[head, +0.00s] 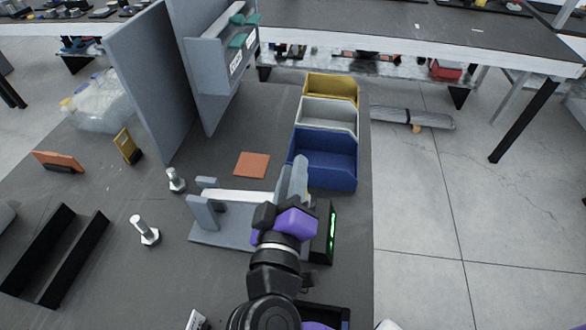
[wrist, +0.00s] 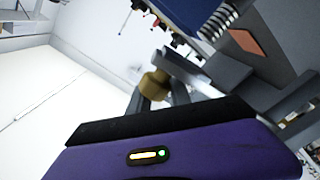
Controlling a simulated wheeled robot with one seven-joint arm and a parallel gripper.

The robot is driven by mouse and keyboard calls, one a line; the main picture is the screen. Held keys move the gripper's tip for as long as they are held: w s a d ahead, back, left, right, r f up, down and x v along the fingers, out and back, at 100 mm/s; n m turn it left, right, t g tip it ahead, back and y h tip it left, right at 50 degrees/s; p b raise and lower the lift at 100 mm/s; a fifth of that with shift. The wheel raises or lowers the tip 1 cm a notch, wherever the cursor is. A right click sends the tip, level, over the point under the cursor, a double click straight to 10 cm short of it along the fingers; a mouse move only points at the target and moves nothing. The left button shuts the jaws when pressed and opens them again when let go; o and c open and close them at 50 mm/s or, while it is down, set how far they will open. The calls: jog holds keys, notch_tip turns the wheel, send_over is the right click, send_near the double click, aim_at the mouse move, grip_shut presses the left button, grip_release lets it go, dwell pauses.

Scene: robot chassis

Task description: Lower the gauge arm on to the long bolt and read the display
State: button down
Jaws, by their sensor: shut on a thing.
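The gauge is a grey stand with a base plate (head: 222,238), uprights and a pale bar (head: 240,197) across it. Its black display (head: 331,232) at the right shows lit green characters, too small to read. My gripper (head: 294,180) reaches over the right part of the gauge and hides some of it. In the wrist view my gripper (wrist: 158,92) is shut on a brass-coloured knob (wrist: 154,82), which seems to belong to the gauge arm. Two upright silver bolts, one (head: 144,230) nearer and one (head: 175,180) farther, stand left of the gauge. I cannot tell whether a bolt lies under the arm.
Blue (head: 325,158), grey (head: 328,116) and yellow (head: 331,88) bins stand behind the gauge. An orange square (head: 252,165) lies flat on the table. Grey upright panels (head: 150,80) stand at the back left, and a black channel (head: 55,255) lies at the front left.

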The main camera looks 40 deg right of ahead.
jog(key=shift+s+d+r+m, duration=0.15)
jog(key=shift+s+d+m, duration=0.2)
jog(key=shift+d, duration=0.25)
jog(key=c, duration=1.1)
grip_release()
jog(key=shift+s, duration=0.15)
jog(key=shift+a, duration=0.2)
jog(key=shift+s+a, duration=0.1)
jog(key=shift+a, duration=0.35)
jog(key=v, duration=0.6)
jog(key=shift+s+a, duration=0.25)
jog(key=shift+a, duration=0.05)
